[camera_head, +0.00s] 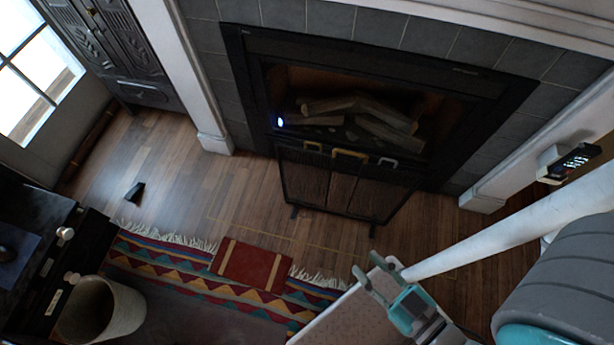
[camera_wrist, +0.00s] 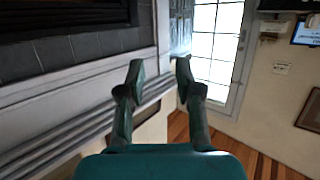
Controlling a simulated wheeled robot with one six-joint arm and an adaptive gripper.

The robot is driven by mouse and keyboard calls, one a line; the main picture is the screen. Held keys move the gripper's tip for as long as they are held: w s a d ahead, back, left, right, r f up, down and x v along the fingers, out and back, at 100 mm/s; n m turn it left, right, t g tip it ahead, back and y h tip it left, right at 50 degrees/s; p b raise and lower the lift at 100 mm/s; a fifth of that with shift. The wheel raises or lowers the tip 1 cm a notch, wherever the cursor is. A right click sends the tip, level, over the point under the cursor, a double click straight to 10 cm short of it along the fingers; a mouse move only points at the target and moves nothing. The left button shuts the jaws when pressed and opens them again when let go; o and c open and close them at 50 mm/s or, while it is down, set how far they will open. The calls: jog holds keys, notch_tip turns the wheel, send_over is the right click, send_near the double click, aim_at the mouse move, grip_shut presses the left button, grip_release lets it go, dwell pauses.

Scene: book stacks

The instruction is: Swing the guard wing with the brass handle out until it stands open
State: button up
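The dark mesh fireguard (camera_head: 335,188) stands upright on the floor in front of the fireplace, with its panels looking nearly in line. Three handles sit along its top edge. The brass handle (camera_head: 350,153) is the middle one, between a pale grey handle (camera_head: 313,146) on the left and another pale handle (camera_head: 388,162) on the right. My gripper (camera_head: 367,263) is open and empty, in front of the guard and below it in the picture, apart from it. In the wrist view my gripper (camera_wrist: 159,68) has its fingers spread with nothing between; the guard is not visible there.
A patterned rug (camera_head: 180,275) with a red book-like thing (camera_head: 248,268) lies before the guard. A bin (camera_head: 125,305) and dark drawers (camera_head: 85,260) are at lower left. A small black object (camera_head: 134,192) lies on the floor. A pale speckled surface (camera_head: 345,318) is below my gripper.

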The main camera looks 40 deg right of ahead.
jog(key=w+d+f+n+g+h, duration=0.1)
jog(key=w+d+f+g, duration=0.15)
jog(key=w+f, duration=0.7)
jog(key=w+d+f+n+g, duration=0.1)
jog(key=w+f+n+g, duration=0.15)
jog(key=w+f, duration=0.65)
jog(key=w+d+f+n+g, duration=0.1)
jog(key=w+d+f+g, duration=0.35)
jog(key=w+f, duration=0.45)
jog(key=w+d+r+n+g+y, duration=0.1)
jog(key=w+d+r+n+g, duration=0.15)
jog(key=w+d+r, duration=0.45)
jog(key=w+d+r+n+g, duration=0.1)
jog(key=w+d+r+g, duration=0.25)
jog(key=w+r, duration=0.5)
jog(key=shift+t, duration=0.35)
jog(key=f, duration=1.1)
jog(key=shift+d+f, duration=0.1)
jog(key=shift+d, duration=0.3)
grip_shut()
